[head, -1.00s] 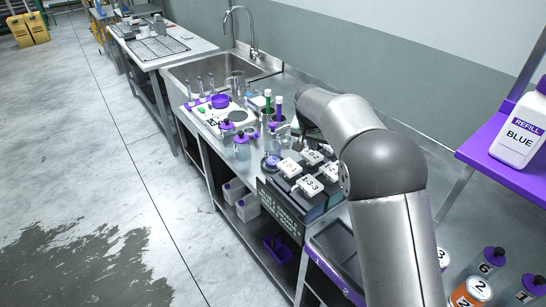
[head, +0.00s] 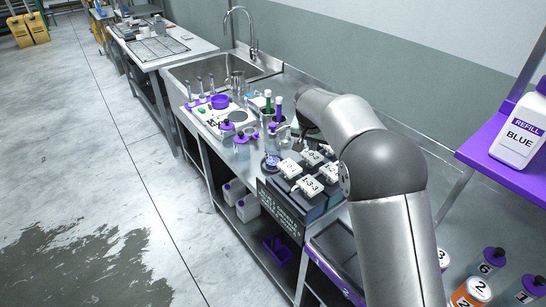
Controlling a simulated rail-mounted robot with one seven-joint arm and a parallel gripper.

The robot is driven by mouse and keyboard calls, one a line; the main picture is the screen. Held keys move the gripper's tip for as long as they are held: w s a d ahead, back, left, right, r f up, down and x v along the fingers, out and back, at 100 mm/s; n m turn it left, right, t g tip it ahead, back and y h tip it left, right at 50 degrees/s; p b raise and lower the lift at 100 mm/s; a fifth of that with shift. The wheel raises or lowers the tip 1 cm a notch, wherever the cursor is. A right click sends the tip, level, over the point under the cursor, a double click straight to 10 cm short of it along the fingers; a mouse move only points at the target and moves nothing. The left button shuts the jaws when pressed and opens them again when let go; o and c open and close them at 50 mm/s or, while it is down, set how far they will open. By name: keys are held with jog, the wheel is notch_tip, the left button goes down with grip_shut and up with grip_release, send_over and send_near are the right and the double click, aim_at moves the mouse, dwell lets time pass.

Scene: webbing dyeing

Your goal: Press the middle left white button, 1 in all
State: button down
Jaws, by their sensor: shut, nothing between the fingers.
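Several white block-shaped buttons with dark markings sit in rows on a dark sloped unit on the steel counter. The left-hand ones that show are a white button (head: 289,168) and a nearer white button (head: 308,186). Others, such as a white button (head: 328,172), stand to their right. My arm covers the right side of the unit, so I cannot see the whole layout or tell surely which button is middle left. I cannot see any contact with a button.
A dark round piece with a blue top (head: 271,162) sits left of the buttons. Purple-capped bottles (head: 241,146) and a green-capped tube (head: 268,98) stand farther back, before the sink (head: 205,73).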

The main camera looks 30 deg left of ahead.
aim_at(312, 154)
jog(key=shift+f, duration=0.1)
dwell(0.6)
jog(key=shift+f+b, duration=1.1)
jog(key=shift+f, duration=0.3)
jog(key=shift+r, duration=0.1)
jog(key=shift+r+p, duration=0.8)
jog(key=shift+r, duration=0.55)
jog(key=shift+r, duration=0.1)
notch_tip(312, 154, up, 6)
jog(key=p, duration=0.3)
jog(key=shift+p, duration=0.3)
